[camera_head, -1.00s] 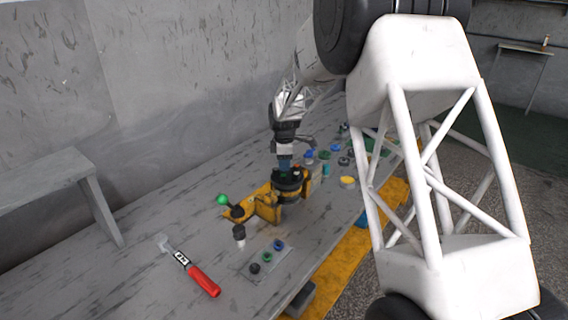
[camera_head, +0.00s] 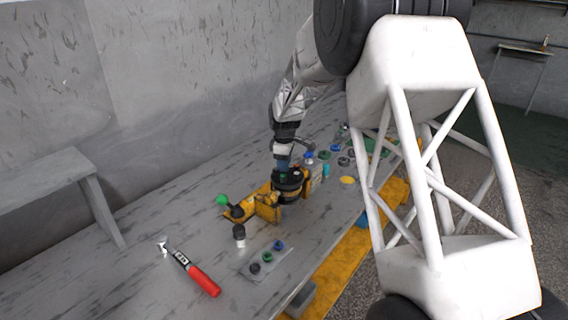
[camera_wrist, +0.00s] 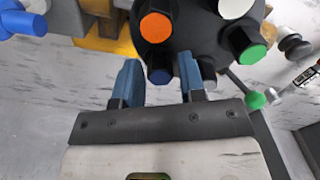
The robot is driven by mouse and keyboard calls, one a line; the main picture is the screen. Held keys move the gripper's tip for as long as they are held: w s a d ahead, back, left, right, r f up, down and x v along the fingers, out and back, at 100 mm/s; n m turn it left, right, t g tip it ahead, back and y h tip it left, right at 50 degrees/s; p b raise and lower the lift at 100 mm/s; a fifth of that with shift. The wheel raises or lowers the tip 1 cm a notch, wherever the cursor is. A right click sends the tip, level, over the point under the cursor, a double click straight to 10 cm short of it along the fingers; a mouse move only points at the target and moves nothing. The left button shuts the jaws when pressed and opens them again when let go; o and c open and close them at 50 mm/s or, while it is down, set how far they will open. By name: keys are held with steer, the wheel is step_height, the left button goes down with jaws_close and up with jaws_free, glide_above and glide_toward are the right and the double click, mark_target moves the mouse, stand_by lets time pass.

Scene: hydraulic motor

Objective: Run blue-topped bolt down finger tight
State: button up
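The motor (camera_head: 288,190), a dark round body in a yellow fixture (camera_head: 266,207), stands on the bench under my gripper. In the wrist view, its dark top (camera_wrist: 185,40) carries bolts with coloured tops. The blue-topped bolt (camera_wrist: 160,75) is at the near edge, between the fingertips of my gripper (camera_wrist: 159,68). The two blue fingers stand apart on either side of it, with narrow gaps visible. Whether either finger touches it on the far side is hidden. In the head view, my gripper (camera_head: 284,163) points down onto the motor, and its fingertips are too small to make out.
The orange-topped (camera_wrist: 156,27), white-topped (camera_wrist: 235,8) and green-topped (camera_wrist: 250,52) bolts stand close by. A red-handled tool (camera_head: 200,278) and a plate with coloured pieces (camera_head: 285,262) lie at the front. A green-knobbed handle (camera_head: 222,200) rises left of the motor. Several coloured parts lie behind.

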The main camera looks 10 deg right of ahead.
steer(key=shift+r, duration=0.15)
stand_by(0.4)
steer(key=shift+r, duration=2.1)
steer(key=n, duration=0.6)
steer(key=shift+f, duration=0.1)
steer(key=n, duration=0.5)
steer(key=shift+f+n, duration=0.1)
steer(key=shift+n, duration=0.2)
steer(key=shift+f, duration=0.2)
steer(key=shift+f, duration=0.8)
steer(key=shift+f, duration=1.25)
stand_by(0.5)
